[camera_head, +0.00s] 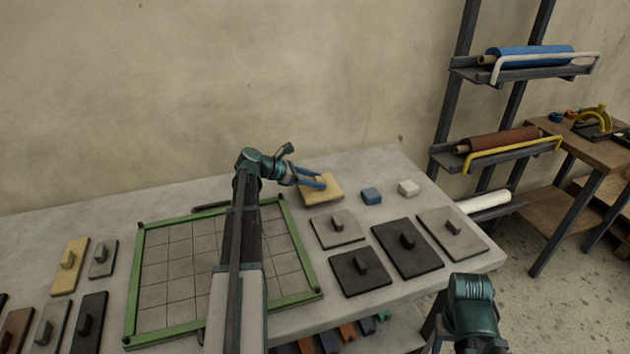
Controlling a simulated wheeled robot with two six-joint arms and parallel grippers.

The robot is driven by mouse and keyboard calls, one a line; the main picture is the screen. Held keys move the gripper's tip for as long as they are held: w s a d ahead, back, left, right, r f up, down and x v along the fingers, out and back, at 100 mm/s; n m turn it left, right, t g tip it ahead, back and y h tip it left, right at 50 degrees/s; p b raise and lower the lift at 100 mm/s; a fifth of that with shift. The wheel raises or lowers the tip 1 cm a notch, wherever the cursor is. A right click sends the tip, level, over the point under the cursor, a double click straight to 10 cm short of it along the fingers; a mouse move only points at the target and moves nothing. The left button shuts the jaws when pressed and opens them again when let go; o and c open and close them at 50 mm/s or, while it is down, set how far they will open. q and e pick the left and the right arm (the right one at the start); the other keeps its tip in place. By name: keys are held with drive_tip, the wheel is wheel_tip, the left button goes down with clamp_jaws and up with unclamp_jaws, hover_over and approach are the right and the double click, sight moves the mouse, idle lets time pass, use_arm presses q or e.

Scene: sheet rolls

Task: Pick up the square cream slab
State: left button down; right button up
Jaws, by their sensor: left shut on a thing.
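The square cream slab (327,194) is at the back of the table, right of the green-framed grid. My left gripper (321,183) reaches over the grid from the front. Its blue fingers are shut at the top of the slab, on its raised handle, which they mostly hide. I cannot tell whether the slab touches the table or is slightly above it. A part of my right arm shows at the bottom right, but its gripper does not.
Several grey and dark slabs with handles (406,247) lie right of the green frame (309,262). A blue block (371,196) and a white block (408,188) lie right of the cream slab. More slabs, including a narrow tan one (69,266), lie at the left. A roll rack stands at the right.

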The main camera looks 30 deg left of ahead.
use_arm(q)
wheel_tip(320, 180, up, 7)
drive_tip(key=p, duration=0.5)
drive_tip(key=shift+p, duration=0.4)
